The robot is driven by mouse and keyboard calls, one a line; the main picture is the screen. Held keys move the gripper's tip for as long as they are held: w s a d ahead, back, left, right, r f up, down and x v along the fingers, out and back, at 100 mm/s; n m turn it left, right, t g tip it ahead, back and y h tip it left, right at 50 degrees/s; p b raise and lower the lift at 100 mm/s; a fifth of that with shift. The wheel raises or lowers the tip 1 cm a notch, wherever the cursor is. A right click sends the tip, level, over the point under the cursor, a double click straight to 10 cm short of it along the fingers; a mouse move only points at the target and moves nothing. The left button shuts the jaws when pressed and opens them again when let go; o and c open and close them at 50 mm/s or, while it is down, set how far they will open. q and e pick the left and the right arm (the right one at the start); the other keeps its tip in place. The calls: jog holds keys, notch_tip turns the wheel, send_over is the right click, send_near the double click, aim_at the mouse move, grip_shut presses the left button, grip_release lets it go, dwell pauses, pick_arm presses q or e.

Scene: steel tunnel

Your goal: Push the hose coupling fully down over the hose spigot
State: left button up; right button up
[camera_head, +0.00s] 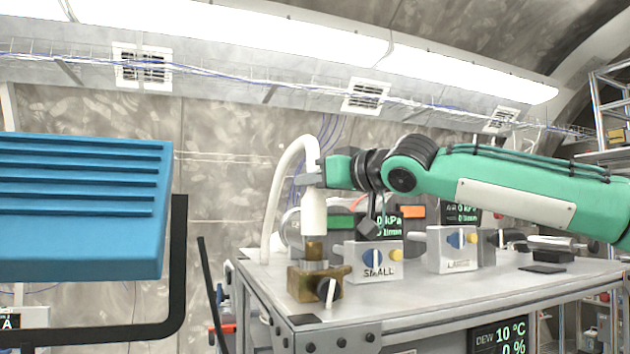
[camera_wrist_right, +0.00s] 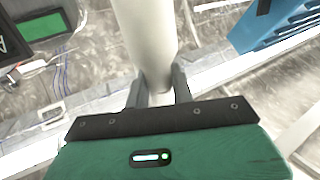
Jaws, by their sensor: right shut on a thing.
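The white hose coupling (camera_head: 313,213) hangs upright in my right gripper (camera_head: 311,180), with the white hose (camera_head: 277,190) arching up from it and down to the left. The brass hose spigot (camera_head: 315,249) stands on a brass valve block (camera_head: 305,284) at the table's near left corner. The coupling's lower end is in line above the spigot, at about its top; I cannot tell whether they touch. In the right wrist view the two fingers (camera_wrist_right: 158,92) close on either side of the pale coupling (camera_wrist_right: 147,40). My left gripper is out of view.
The steel table (camera_head: 470,290) also carries a box marked SMALL (camera_head: 374,263), a second grey box (camera_head: 452,250) and pressure displays behind. A blue ribbed panel (camera_head: 80,210) with a black frame fills the left. The table's front right is clear.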

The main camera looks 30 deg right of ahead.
aim_at(323, 212)
dwell(0.3)
jog(key=shift+f+b, duration=2)
jog(key=shift+f, duration=1)
jog(key=o, duration=1.1)
jog(key=shift+r, duration=0.1)
jog(key=shift+c, duration=0.2)
jog(key=b+v, duration=0.4)
jog(key=v, duration=1)
jog(key=shift+w, duration=0.1)
